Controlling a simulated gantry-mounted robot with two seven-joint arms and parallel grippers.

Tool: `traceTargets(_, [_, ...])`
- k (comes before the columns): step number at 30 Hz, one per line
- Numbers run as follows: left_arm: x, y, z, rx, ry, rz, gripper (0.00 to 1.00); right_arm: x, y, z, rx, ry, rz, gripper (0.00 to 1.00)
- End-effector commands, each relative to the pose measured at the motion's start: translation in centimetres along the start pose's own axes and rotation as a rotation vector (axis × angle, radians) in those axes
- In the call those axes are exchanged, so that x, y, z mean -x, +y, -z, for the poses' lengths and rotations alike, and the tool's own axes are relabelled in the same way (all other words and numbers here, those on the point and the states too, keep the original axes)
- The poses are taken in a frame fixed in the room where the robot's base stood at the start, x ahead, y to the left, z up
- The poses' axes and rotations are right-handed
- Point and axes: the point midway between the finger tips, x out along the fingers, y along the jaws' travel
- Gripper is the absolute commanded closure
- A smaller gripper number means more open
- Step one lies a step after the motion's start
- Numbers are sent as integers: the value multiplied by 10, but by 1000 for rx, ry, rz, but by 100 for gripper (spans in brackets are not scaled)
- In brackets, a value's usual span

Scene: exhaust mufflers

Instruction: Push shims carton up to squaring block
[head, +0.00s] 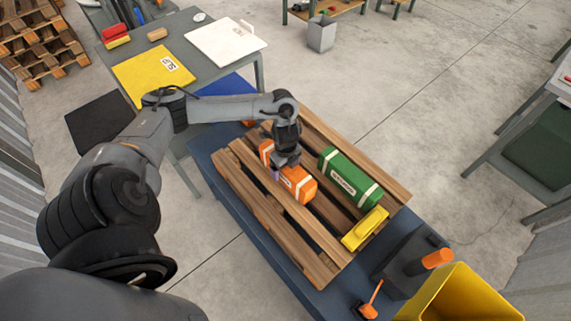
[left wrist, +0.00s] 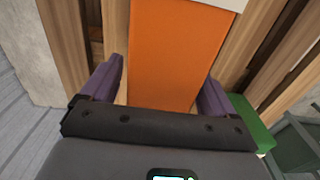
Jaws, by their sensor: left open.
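An orange carton (head: 302,185) with white bands lies on a wooden pallet (head: 262,205). It also fills the middle of the left wrist view (left wrist: 175,50). A green carton (head: 349,175) with white bands and a label lies to its right; I cannot read which carton is the shims. A yellow block (head: 365,228) sits near the pallet's right end; I cannot confirm it is the squaring block. My left gripper (head: 280,170) is over the orange carton, partly hiding it. In the left wrist view its purple fingers (left wrist: 160,85) are apart, on either side of the orange carton; contact is unclear.
The pallet rests on a blue table (head: 216,170). A dark device with an orange top (head: 437,258) and a yellow bin (head: 460,295) are at the lower right. A grey table (head: 197,75) with yellow and white sheets stands at the upper left.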

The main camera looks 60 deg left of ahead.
Motion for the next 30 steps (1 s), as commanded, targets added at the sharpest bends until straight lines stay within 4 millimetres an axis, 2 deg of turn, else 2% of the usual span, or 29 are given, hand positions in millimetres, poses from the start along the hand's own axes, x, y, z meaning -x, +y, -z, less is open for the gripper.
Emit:
traceTargets(10, [-2, 0, 0, 0, 0, 0, 12, 0, 0, 0, -1, 1, 1, 57])
traceTargets(23, [-2, 0, 0, 0, -1, 0, 76, 0, 2, -1, 7, 0, -5, 57])
traceTargets(24, [-2, 0, 0, 0, -1, 0, 79, 0, 2, -1, 7, -1, -6, 57])
traceTargets(30, [-2, 0, 0, 0, -1, 0, 79, 1, 2, 0, 8, -1, -6, 57])
